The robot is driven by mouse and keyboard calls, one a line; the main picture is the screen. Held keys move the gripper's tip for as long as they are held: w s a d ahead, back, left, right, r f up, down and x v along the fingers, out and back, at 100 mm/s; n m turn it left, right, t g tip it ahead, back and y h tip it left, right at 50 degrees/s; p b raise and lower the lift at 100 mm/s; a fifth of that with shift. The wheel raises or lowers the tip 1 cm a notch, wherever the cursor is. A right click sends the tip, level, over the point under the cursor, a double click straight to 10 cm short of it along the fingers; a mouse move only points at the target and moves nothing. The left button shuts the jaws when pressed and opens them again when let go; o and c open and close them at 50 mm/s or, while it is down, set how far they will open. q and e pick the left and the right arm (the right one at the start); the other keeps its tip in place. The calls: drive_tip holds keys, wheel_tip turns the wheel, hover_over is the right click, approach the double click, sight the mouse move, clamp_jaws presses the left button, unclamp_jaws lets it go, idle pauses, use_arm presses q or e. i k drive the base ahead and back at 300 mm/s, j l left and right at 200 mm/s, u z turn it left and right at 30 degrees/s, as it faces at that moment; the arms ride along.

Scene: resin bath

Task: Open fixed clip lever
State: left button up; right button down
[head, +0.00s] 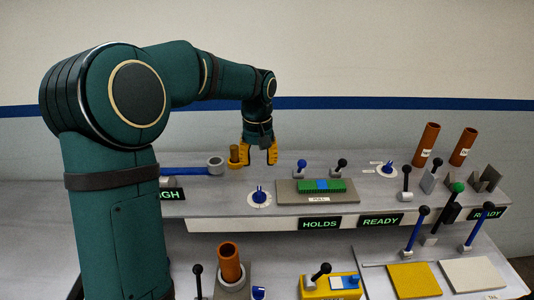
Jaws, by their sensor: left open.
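Several small ball-ended levers stand on the upper shelf, and I cannot tell from the picture which one is the fixed clip lever. A blue-knobbed lever (300,168) and a black-knobbed lever (338,167) stand behind a grey plate (290,198) that carries a green and blue block (322,185). My left gripper (259,158) has orange fingers, points down and is open, with nothing seen between them. It hangs by a brown-yellow upright cylinder (234,155), left of the blue-knobbed lever; whether they touch is unclear. My right gripper is not in view.
A blue dial (259,195) sits in front of my left gripper. Brown tubes (427,144) and more levers crowd the right. On the lower bench are a brown tube (230,262), a yellow box with a black lever (318,272), and yellow (414,280) and white pads (473,274).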

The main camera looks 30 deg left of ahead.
sight(342, 162)
drive_tip(key=k, duration=1)
